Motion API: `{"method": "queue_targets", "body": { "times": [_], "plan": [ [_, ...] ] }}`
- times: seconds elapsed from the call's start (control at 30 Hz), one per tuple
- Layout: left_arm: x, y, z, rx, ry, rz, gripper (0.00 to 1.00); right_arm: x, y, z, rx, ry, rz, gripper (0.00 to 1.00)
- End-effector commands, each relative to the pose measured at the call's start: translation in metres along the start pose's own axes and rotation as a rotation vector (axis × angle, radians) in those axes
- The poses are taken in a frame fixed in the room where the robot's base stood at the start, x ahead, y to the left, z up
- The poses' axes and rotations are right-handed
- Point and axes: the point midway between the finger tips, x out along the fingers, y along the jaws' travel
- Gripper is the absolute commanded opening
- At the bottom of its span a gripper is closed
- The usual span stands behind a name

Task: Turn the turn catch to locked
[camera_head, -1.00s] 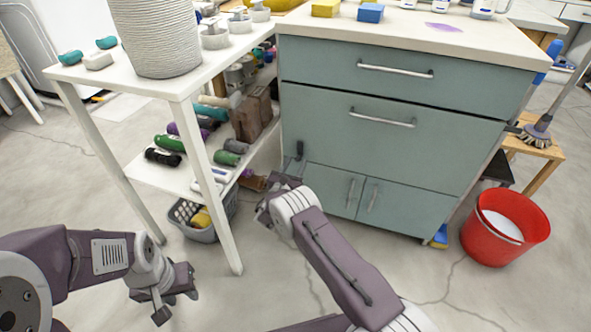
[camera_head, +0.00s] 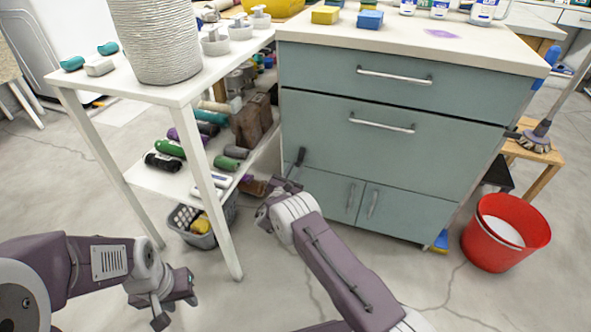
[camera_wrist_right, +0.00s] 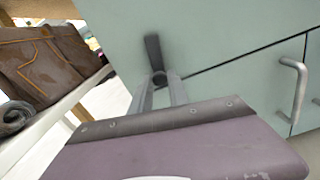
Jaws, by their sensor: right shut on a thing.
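The turn catch is a dark lever (camera_wrist_right: 153,50) on the grey-green cabinet front, standing nearly upright above a round pivot in the right wrist view. In the head view the lever (camera_head: 300,156) shows at the cabinet's lower left, pointing up and slightly right. My right gripper (camera_wrist_right: 162,88) is shut on the catch, with its two fingers on either side of the pivot end. Its tips are largely hidden behind my wrist in the head view. My left gripper (camera_head: 176,309) is open and empty above the floor, far from the cabinet.
Two small cabinet doors with bar handles (camera_head: 372,202) lie right of the catch. A white shelf table (camera_head: 184,90) with bottles and rolls stands close on the left. A red bucket (camera_head: 482,245) stands on the floor at right.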

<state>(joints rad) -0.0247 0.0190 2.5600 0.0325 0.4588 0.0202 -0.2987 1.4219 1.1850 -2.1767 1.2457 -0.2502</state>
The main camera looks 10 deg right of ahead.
Motion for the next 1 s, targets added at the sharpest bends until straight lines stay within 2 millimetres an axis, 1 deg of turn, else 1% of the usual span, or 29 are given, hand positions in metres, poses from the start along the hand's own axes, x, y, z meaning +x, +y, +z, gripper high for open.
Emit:
{"method": "queue_targets", "body": {
  "times": [1.0],
  "plan": [
    [-0.0059, 0.0001, -0.0006, 0.0, 0.0, 0.0, 0.36, 0.0, -0.0001, -0.0003, 0.957, 0.001, 0.0, 0.0]
  ]
}}
